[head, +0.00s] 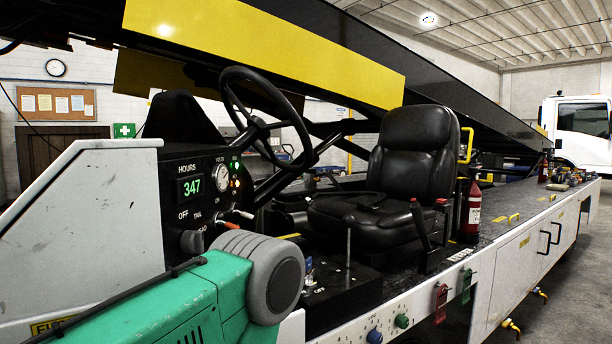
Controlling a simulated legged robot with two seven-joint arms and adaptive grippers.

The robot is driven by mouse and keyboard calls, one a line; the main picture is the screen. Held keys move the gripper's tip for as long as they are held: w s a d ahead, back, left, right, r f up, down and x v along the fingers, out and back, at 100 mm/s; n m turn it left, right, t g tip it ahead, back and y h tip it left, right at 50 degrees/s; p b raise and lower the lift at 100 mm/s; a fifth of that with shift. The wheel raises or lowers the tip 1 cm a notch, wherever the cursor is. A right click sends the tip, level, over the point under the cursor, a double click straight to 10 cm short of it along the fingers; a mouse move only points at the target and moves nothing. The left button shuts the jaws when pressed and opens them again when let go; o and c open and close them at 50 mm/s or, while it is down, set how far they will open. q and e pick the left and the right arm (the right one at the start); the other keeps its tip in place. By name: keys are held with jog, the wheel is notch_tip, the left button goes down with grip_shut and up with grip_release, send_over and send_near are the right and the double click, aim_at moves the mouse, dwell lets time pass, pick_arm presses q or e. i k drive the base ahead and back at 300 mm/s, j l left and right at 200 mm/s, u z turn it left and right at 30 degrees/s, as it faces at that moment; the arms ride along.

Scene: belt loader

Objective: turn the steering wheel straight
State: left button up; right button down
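The black steering wheel (286,104) stands tilted above the dashboard, left of the driver's seat, in the head view. Its rim, hub and spokes show, seen at a steep angle. I cannot tell its exact turn angle from here. Neither of my grippers is in view, and no gripper touches the visible part of the wheel.
The dashboard (185,170) has a lit hours display, gauge and levers below the wheel. A black seat (412,160) is to the right, with upright levers beside it. A red extinguisher (473,210) stands behind the seat. A yellow-sided conveyor boom (270,45) slopes overhead.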

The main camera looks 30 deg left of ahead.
aim_at(295, 120)
jog(key=i+l+u, duration=0.1)
jog(key=i+l, duration=0.2)
jog(key=i+l+u, duration=0.15)
jog(key=i+l, duration=0.15)
jog(key=l, duration=0.15)
jog(key=i+l+u, duration=0.1)
jog(key=i+l, duration=0.15)
jog(key=l, duration=0.15)
jog(key=u, duration=1.35)
